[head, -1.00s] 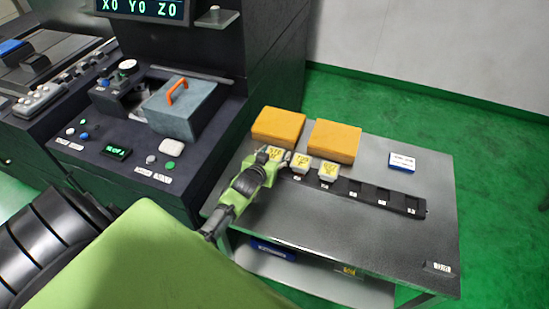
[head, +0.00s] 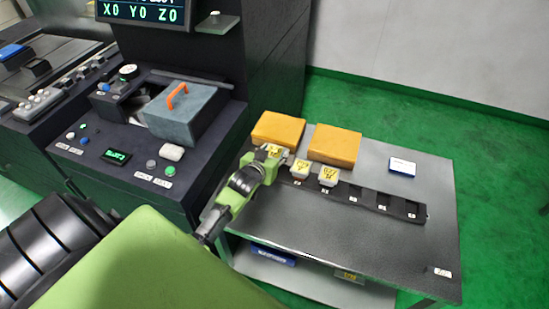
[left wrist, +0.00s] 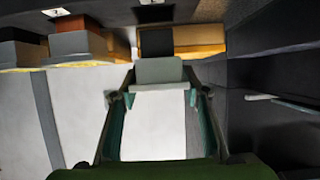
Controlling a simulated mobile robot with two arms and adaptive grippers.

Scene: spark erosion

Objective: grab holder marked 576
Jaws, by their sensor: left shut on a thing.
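My left gripper (head: 266,160) is at the left end of the dark rack (head: 342,192) on the grey table in the head view. It is shut on the leftmost holder (head: 273,150), a pale block with a yellow label, partly hidden by the fingers. In the left wrist view the held holder (left wrist: 158,71) sits between the two fingertips. Two similar holders, the middle one (head: 300,168) and the right one (head: 328,176), stand in the rack to its right. The label numbers are too small to read surely. My right gripper is not in view.
Two orange boxes (head: 278,129) (head: 335,144) lie behind the rack. A small blue and white box (head: 402,167) lies at the back right. The rack's right slots look empty. The dark machine (head: 120,130) stands close on the left. The table's front (head: 330,235) is clear.

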